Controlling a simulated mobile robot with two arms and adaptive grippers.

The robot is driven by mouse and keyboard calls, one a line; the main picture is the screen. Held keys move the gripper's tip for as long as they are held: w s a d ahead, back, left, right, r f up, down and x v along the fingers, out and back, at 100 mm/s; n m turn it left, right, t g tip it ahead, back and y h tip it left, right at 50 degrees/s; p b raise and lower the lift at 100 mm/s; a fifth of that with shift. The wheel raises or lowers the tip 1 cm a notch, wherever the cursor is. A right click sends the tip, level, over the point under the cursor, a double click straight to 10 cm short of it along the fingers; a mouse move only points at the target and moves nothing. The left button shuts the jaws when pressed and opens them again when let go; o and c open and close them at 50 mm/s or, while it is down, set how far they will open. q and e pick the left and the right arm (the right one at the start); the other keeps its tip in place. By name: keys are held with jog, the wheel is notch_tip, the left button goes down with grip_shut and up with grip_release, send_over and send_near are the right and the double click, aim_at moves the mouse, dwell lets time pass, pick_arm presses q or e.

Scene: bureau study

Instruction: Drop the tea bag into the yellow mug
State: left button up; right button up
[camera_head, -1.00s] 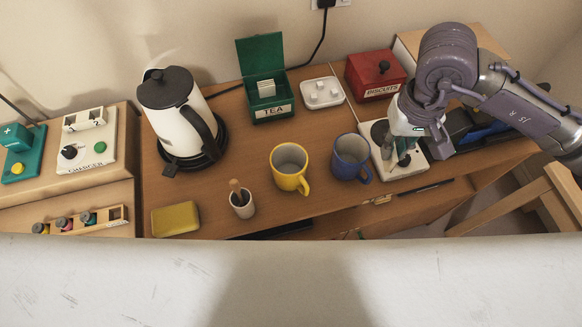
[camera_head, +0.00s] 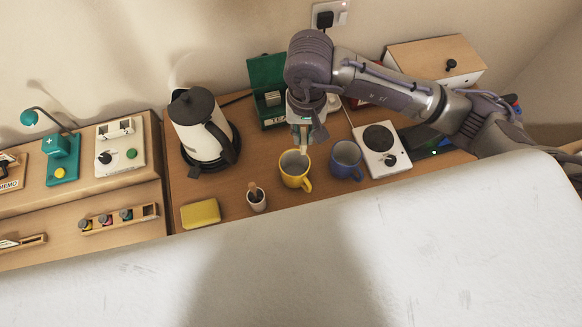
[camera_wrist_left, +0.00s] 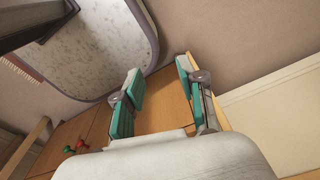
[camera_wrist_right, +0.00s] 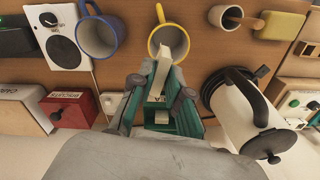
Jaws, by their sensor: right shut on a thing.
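The yellow mug (camera_head: 292,180) stands upright on the desk; it also shows in the right wrist view (camera_wrist_right: 181,43). My right gripper (camera_head: 303,145) is just above the mug's far rim, pointing down. It is shut on the pale tea bag (camera_wrist_right: 153,56), which sticks out past the fingertips toward the mug opening in the right wrist view. The green tea box (camera_head: 265,75) is open behind my right arm and partly hidden by it; more tea bags show inside. My left gripper (camera_wrist_left: 160,90) is open and empty, away from the desk objects, seen only in the left wrist view.
The blue mug (camera_head: 345,160) stands close right of the yellow mug. A white hotplate (camera_head: 393,163) is farther right. A white kettle (camera_head: 198,130) stands at the left. A small pot with a stirrer (camera_head: 257,203) and a yellow sponge (camera_head: 201,213) are near the front edge.

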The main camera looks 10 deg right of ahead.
notch_tip(320, 180, down, 4)
jog(key=shift+r+b, duration=0.25)
jog(key=shift+b, duration=0.2)
jog(key=shift+f, duration=0.6)
pick_arm(q)
jog(key=shift+w+d+f, duration=0.2)
jog(key=shift+w+f, duration=0.3)
jog(key=shift+f, duration=0.3)
jog(key=shift+s, duration=0.1)
pick_arm(e)
jog(key=o, duration=0.7)
notch_tip(320, 180, up, 12)
pick_arm(q)
jog(key=shift+s, duration=0.1)
